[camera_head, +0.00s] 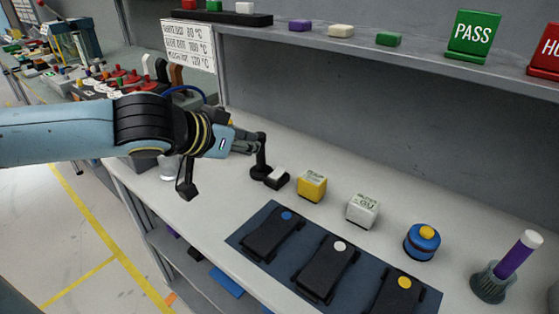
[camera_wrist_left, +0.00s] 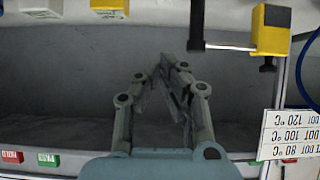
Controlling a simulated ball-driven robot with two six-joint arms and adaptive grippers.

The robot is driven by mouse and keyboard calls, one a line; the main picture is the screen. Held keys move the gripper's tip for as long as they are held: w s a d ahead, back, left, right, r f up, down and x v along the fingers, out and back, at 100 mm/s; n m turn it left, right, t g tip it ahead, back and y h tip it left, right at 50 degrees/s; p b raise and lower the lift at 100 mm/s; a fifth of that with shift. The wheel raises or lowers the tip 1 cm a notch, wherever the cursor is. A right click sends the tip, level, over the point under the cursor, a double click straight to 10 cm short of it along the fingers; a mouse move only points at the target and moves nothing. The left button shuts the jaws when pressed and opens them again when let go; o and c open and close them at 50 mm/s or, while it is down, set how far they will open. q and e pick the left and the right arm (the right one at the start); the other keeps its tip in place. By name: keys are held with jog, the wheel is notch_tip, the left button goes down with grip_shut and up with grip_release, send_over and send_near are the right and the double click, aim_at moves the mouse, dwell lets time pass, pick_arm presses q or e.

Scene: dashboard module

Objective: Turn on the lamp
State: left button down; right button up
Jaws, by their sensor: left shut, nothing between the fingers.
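No object is plainly recognisable as the lamp. My left gripper (camera_head: 253,145) reaches in from the left over the bench, its fingers shut and empty. They also show shut in the left wrist view (camera_wrist_left: 174,64). A black upright post (camera_head: 262,153) with a round foot stands right at the fingertips; whether they touch cannot be told. The wrist view, upside down, shows a black post (camera_wrist_left: 196,25) close to the fingers. Beside the foot is a small black box with a white top (camera_head: 278,176). A yellow block (camera_wrist_left: 271,30) appears beyond, partly hidden by my gripper in the head view. My right gripper is not seen.
A yellow cube (camera_head: 312,184) and a white cube (camera_head: 362,209) stand to the right on the bench. A blue mat (camera_head: 313,252) holds black devices. Farther right are a blue round device (camera_head: 421,242) and a purple cylinder (camera_head: 515,258). A shelf (camera_head: 385,62) overhangs behind.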

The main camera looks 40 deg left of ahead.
pick_arm(q)
jog(key=b+x, duration=0.2)
jog(key=x, duration=0.3)
send_over(278, 174)
jog(key=f, duration=0.2)
jog(key=f+b, duration=0.1)
jog(key=shift+s+d, duration=0.15)
jog(key=shift+s, duration=0.1)
notch_tip(278, 174, down, 3)
jog(key=shift+w+r, duration=0.15)
jog(key=shift+r, duration=0.05)
jog(key=shift+w+f, duration=0.1)
jog(key=shift+f, duration=0.55)
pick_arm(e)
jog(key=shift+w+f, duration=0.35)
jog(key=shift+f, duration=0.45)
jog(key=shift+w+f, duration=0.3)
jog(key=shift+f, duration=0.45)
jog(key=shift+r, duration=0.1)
pick_arm(q)
jog(key=shift+w+r+p, duration=0.15)
jog(key=shift+p, duration=0.35)
jog(key=shift+f+g, duration=0.3)
jog(key=shift+f, duration=0.05)
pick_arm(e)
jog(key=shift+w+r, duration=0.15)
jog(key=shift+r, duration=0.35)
